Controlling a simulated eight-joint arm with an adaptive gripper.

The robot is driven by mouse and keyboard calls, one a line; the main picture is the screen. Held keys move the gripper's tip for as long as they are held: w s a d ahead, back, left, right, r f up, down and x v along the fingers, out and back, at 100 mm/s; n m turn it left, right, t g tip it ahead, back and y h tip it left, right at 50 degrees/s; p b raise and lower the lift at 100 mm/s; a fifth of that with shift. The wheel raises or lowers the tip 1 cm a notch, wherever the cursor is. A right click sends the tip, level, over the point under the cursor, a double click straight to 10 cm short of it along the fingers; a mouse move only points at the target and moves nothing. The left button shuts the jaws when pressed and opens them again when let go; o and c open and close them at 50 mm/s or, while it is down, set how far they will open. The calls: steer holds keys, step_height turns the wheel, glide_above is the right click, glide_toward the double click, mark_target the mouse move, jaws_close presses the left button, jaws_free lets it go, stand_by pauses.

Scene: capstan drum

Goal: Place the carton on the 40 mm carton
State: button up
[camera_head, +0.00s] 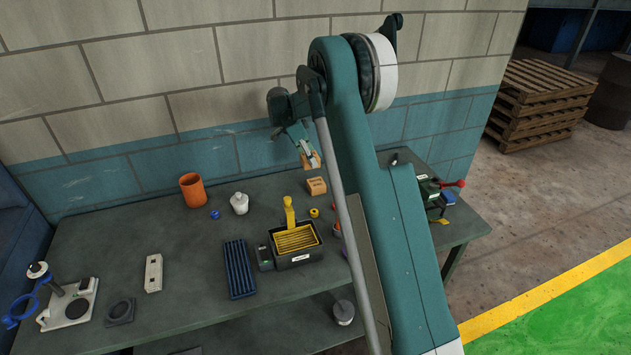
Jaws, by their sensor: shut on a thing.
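My gripper (307,150) is in the camera_head view, above the back of the bench and near the wall. It is shut on a small tan carton (312,162), which hangs slightly tilted in the air. Another tan carton (316,187), seemingly the 40 mm carton, sits on the bench just below the held one. A small gap shows between the two cartons. The gripper's fingers partly hide the held carton, and my arm passes close on the right of both.
A black tub with a yellow basket (296,240) stands in front of the cartons, with a yellow tape roll (314,212) nearby. My arm hides bench space to the right.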

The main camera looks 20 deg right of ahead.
steer(key=shift+s+d+r, duration=0.2)
steer(key=shift+s+d, duration=0.15)
steer(key=shift+d, duration=0.25)
steer(key=shift+s+d+r, duration=0.2)
steer(key=shift+s+d, duration=0.1)
steer(key=shift+d, duration=0.3)
glide_toward(320, 181)
steer(key=shift+s+d+f, duration=0.15)
steer(key=shift+d+f, duration=0.5)
steer(key=shift+d, duration=0.25)
steer(key=shift+f, duration=0.1)
steer(key=shift+f+p, duration=0.3)
steer(key=shift+f, duration=1.5)
steer(key=shift+f, duration=0.1)
steer(key=o, duration=0.9)
